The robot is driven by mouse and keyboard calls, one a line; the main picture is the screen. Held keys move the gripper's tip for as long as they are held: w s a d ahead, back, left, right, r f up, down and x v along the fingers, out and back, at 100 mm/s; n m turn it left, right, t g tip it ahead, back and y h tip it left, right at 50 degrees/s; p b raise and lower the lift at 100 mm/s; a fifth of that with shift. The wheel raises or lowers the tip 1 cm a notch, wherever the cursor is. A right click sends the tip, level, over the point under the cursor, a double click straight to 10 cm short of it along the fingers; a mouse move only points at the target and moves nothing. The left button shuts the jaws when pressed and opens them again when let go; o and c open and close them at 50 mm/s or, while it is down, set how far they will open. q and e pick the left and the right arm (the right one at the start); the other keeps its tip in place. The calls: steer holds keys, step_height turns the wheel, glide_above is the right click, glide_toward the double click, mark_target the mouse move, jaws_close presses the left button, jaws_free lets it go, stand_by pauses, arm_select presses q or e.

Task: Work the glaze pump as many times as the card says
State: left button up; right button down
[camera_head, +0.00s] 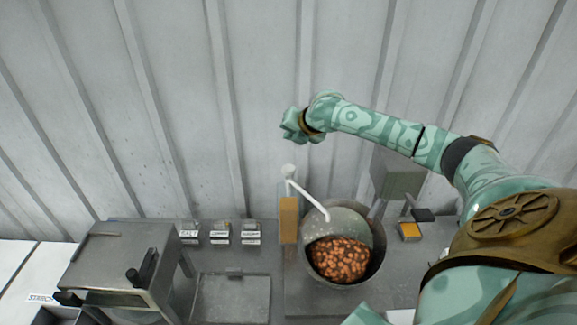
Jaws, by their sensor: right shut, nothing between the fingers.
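The glaze pump has a white head (289,171) and a white spout slanting down to the right over the drum. Below the head is an amber-brown body (289,222). The metal drum (375,262) opens towards me and holds many brown nut-like pieces (338,259). My right gripper (286,130) is shut and empty. It shows above the pump head in the picture, apart from it. I cannot make out a card with a pump count. My left gripper is not in view.
Several small labelled containers (220,233) stand left of the pump. A metal tray (232,300) lies in front of them. A metal box machine with black handles (122,258) stands further left. A small orange-topped item (410,231) is right of the drum. A corrugated wall is behind.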

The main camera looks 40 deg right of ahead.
steer(key=shift+f, duration=0.1)
steer(key=b, duration=0.6)
glide_above(291, 170)
step_height(291, 170, down, 7)
steer(key=shift+r, duration=0.2)
steer(key=shift+f+b, duration=0.45)
steer(key=shift+f, duration=0.6)
steer(key=shift+f, duration=0.1)
stand_by(0.7)
steer(key=shift+f, duration=0.35)
